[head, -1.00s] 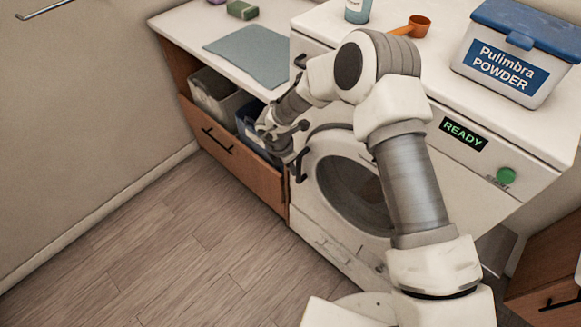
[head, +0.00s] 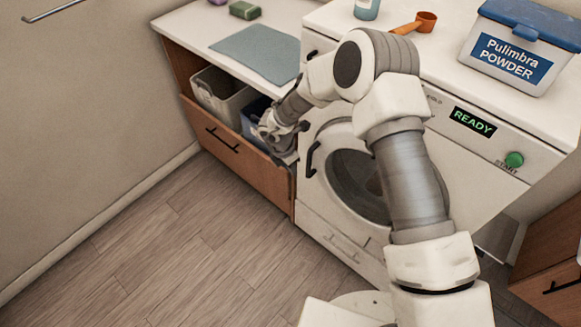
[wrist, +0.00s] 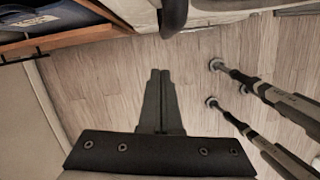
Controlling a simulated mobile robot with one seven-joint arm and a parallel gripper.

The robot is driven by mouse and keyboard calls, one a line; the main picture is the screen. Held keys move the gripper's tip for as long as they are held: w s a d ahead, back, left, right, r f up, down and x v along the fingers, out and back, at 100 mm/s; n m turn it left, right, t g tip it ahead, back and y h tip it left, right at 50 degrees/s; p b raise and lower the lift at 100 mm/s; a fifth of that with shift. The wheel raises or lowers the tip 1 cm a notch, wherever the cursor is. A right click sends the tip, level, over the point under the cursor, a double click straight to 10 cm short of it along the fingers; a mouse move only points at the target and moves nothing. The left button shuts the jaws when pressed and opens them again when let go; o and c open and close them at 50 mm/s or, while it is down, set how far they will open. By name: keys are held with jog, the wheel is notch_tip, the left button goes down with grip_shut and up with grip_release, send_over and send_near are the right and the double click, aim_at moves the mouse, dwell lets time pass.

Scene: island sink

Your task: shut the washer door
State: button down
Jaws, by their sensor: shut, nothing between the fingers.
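The washer door (head: 334,141) is a pale round door on the white washer's front, with dark round glass and a black handle (head: 311,160) on its left edge. It looks close to the washer front; I cannot tell whether a small gap remains. My arm hides its right part. My gripper (head: 288,160) is at the left of the handle, by the corner of the wooden drawer, empty and pointing down. In the wrist view its fingers (wrist: 160,73) are together over the floor, and the dark handle (wrist: 173,14) shows at the top edge, apart from the fingertips.
An open wooden drawer (head: 230,143) with a grey bin (head: 222,97) and a blue bin stands left of the washer. A powder box (head: 515,50) and an orange scoop (head: 415,23) are on top. The wooden floor (head: 180,245) in front is clear.

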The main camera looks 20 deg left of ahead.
jog(key=v, duration=1)
jog(key=shift+p, duration=0.3)
jog(key=shift+s, duration=0.15)
